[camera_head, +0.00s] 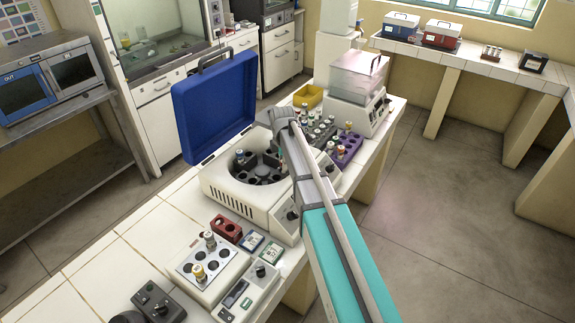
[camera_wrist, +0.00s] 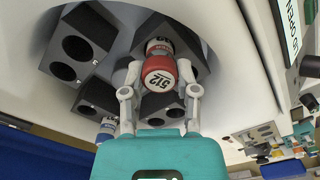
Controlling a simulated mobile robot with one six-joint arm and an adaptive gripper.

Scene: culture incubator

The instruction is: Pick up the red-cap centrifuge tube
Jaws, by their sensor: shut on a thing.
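The red-cap centrifuge tube (camera_wrist: 160,72) is in the middle of the wrist view, its cap top marked 512. My gripper (camera_wrist: 159,90) is shut on it, one finger on each side of the cap. The tube is over the dark rotor blocks of the open centrifuge (camera_wrist: 225,90); whether its lower end is still in a hole is hidden. In the head view my arm reaches over the centrifuge (camera_head: 222,185) and largely covers the gripper and the held tube.
A blue-cap tube (camera_wrist: 107,127) sits in the rotor at left. The blue centrifuge lid (camera_head: 215,105) stands open behind the bowl. A purple rack (camera_head: 348,147) with tubes lies to the right; a white block with tubes (camera_head: 207,270) is in front. Bench tiles at left are clear.

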